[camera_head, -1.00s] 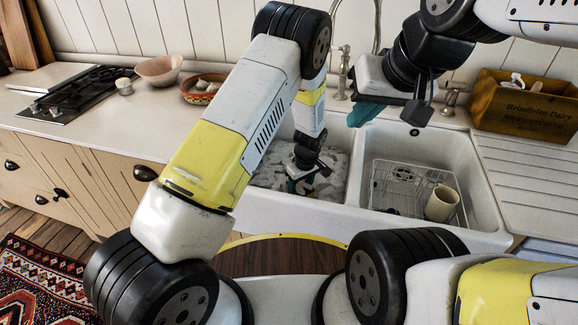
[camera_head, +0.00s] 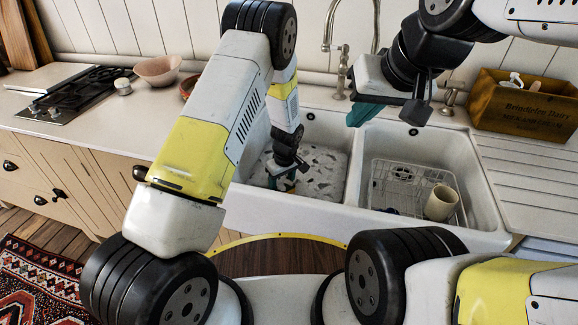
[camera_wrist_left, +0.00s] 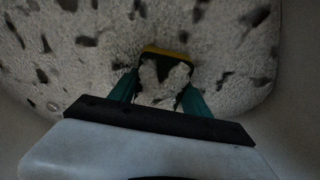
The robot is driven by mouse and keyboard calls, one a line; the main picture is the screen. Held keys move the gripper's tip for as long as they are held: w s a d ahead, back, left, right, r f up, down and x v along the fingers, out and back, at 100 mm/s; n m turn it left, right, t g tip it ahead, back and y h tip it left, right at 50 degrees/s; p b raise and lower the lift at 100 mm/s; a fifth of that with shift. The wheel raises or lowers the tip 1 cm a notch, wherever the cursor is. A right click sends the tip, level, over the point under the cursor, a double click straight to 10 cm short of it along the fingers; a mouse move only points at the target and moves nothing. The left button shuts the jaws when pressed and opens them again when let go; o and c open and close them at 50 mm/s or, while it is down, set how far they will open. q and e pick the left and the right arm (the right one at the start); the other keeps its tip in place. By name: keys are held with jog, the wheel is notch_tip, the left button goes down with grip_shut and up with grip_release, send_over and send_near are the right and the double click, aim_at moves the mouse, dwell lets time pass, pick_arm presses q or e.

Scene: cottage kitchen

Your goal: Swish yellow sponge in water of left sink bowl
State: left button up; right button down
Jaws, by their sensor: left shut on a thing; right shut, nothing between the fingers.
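The left sink bowl (camera_head: 340,145) holds water (camera_head: 322,168) covered with patchy white foam. My left gripper (camera_head: 280,182) is down inside this bowl, toward its left side. It is shut on the yellow sponge (camera_wrist_left: 167,51), whose yellow edge shows between the teal fingers in the left wrist view. White foam covers part of the sponge there, and in the head view it is mostly hidden by the gripper. My right gripper (camera_head: 362,113) is shut and empty above the back of the sink, near the divider.
The right sink bowl (camera_head: 480,200) holds a wire rack (camera_head: 390,190) with a cream mug (camera_head: 441,203). A tap (camera_head: 343,75) stands behind the sink. A wooden crate (camera_head: 525,108) is at the back right. A pink bowl (camera_head: 158,70) and a hob (camera_head: 75,95) are on the left counter.

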aim_at(293, 184)
pick_arm(q)
jog(key=s+d, duration=0.1)
jog(key=d, duration=0.1)
jog(key=s+d, duration=0.1)
jog(key=d, duration=0.5)
jog(key=shift+s+d, duration=0.25)
jog(key=shift+s, duration=0.15)
jog(key=w+a, duration=0.1)
jog(key=a, duration=0.2)
jog(key=w+a, duration=0.1)
jog(key=a, duration=0.2)
jog(key=w+a, duration=0.1)
jog(key=a, duration=0.2)
jog(key=shift+a, duration=0.15)
jog(key=d, duration=0.2)
jog(key=s+d, duration=0.1)
jog(key=d, duration=0.1)
jog(key=shift+s+d, duration=0.1)
jog(key=shift+s, duration=0.05)
jog(key=shift+d+r, duration=0.25)
jog(key=shift+r, duration=0.05)
notch_tip(293, 184, up, 21)
jog(key=shift+f, duration=0.2)
dwell(0.5)
